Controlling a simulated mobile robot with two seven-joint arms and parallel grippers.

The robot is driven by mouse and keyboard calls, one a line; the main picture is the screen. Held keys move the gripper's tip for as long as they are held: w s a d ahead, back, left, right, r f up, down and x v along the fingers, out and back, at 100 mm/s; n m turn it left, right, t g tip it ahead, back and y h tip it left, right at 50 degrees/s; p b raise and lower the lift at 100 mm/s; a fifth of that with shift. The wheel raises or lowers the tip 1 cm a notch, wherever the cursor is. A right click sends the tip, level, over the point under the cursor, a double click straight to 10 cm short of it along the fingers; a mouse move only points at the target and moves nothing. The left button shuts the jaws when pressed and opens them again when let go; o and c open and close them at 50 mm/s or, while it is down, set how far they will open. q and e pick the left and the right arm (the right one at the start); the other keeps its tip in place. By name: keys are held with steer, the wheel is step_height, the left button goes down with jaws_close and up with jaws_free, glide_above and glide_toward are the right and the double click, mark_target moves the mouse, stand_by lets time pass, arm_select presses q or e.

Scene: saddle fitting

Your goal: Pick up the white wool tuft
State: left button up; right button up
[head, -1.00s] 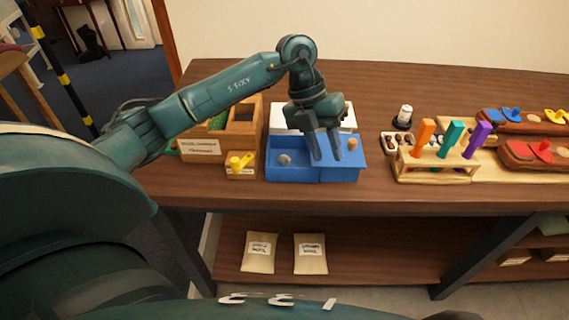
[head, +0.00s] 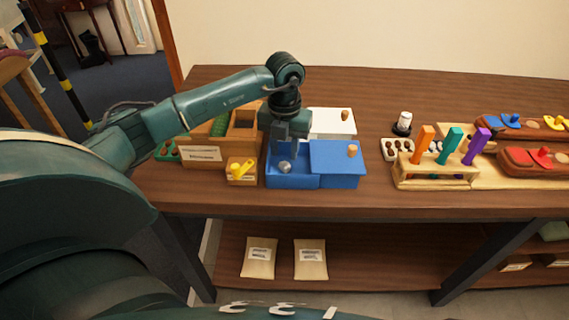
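A small pale grey-white lump, which looks like the wool tuft (head: 285,167), lies in the open left compartment of the blue box (head: 292,182). The right part of this box is covered by a blue lid (head: 337,160) with a wooden knob. My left gripper (head: 287,150) points down over the open compartment, just above and behind the lump. Its fingers overlap in this view, so their gap and any contact with the lump are unclear. My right gripper is not in view.
A white lidded box (head: 332,122) stands behind the blue one. A wooden box (head: 203,155) and a small block with a yellow piece (head: 241,171) stand to the left. A rack with coloured handles (head: 435,172) stands to the right. Bare table lies in front.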

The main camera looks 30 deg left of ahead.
mark_target(285, 162)
arm_select(q)
steer(key=shift+f, duration=1.9)
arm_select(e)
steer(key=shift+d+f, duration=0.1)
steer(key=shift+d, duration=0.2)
arm_select(q)
steer(key=shift+c, duration=0.5)
steer(key=c, duration=0.5)
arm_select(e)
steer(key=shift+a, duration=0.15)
arm_select(q)
steer(key=shift+r, duration=0.1)
steer(key=shift+r, duration=0.2)
step_height(285, 162, up, 10)
steer(key=shift+f+b, duration=0.2)
steer(key=shift+b, duration=0.2)
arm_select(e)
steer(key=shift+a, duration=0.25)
